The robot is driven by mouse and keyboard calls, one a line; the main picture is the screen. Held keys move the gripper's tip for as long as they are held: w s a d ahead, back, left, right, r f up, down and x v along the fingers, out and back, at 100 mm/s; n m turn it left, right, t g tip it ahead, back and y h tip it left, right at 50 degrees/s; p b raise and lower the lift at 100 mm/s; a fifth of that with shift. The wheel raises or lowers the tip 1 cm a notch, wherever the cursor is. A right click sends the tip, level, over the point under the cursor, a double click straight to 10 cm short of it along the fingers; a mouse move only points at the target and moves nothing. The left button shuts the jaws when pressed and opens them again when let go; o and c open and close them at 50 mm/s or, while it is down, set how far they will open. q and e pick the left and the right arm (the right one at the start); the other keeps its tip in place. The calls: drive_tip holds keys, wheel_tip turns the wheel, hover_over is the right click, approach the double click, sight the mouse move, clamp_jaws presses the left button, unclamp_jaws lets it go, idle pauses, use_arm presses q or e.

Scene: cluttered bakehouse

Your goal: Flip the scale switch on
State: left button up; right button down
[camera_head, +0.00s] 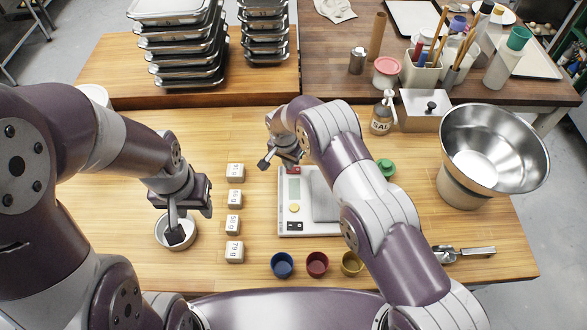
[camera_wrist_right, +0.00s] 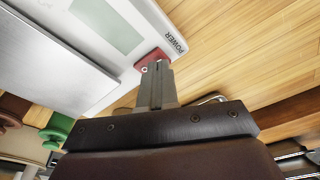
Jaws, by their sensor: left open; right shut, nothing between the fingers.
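The white scale (camera_head: 296,229) lies on the wooden bench, with a grey-green display and a steel plate. The red power switch (camera_head: 294,169) sits at its far left corner. In the right wrist view the red switch (camera_wrist_right: 152,57) shows beside the word POWER, and the scale's display looks blank. My right gripper (camera_head: 265,163) is shut and empty by that corner. Its fingertips (camera_wrist_right: 160,66) partly overlap the switch in the wrist view; I cannot tell whether they touch it or which way it is set.
Several labelled white blocks (camera_head: 234,198) stand in a column left of the scale. Trays are stacked behind.

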drive_tip(key=shift+f+b, duration=0.55)
drive_tip(key=shift+f, duration=0.05)
drive_tip(key=shift+r, duration=0.1)
drive_tip(key=shift+r+p, duration=1.6)
drive_tip(key=shift+r, duration=1.85)
